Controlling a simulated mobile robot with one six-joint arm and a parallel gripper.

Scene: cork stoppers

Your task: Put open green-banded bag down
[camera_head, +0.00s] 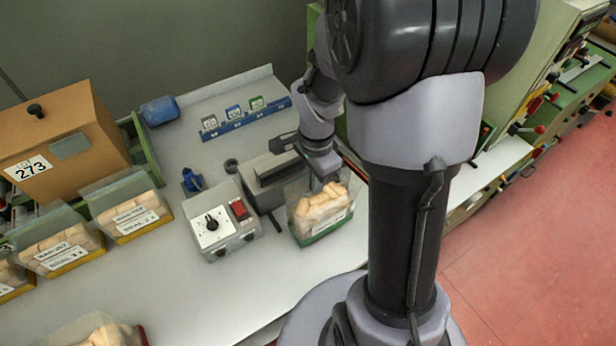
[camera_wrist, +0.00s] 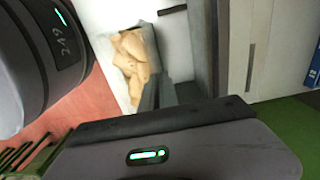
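The green-banded bag (camera_head: 318,222) is clear, with a green band along its bottom, a white label and pale corks showing in its open top. It is at the bench's right part, beside the grey sealer. My gripper (camera_head: 326,172) is at the bag's back upper edge and appears shut on it. In the wrist view, the bag's corks (camera_wrist: 132,62) show beyond my dark gripper fingers (camera_wrist: 168,95), which are close together at the bag's edge. The fingertips are partly hidden, and I cannot tell whether the bag's base touches the bench.
A control box (camera_head: 215,222) with a knob and red switch stands left of the bag, next to the grey sealer (camera_head: 268,182). Yellow-banded cork bags (camera_head: 128,208) stand at the left. The bench (camera_head: 170,285) is clear at front centre.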

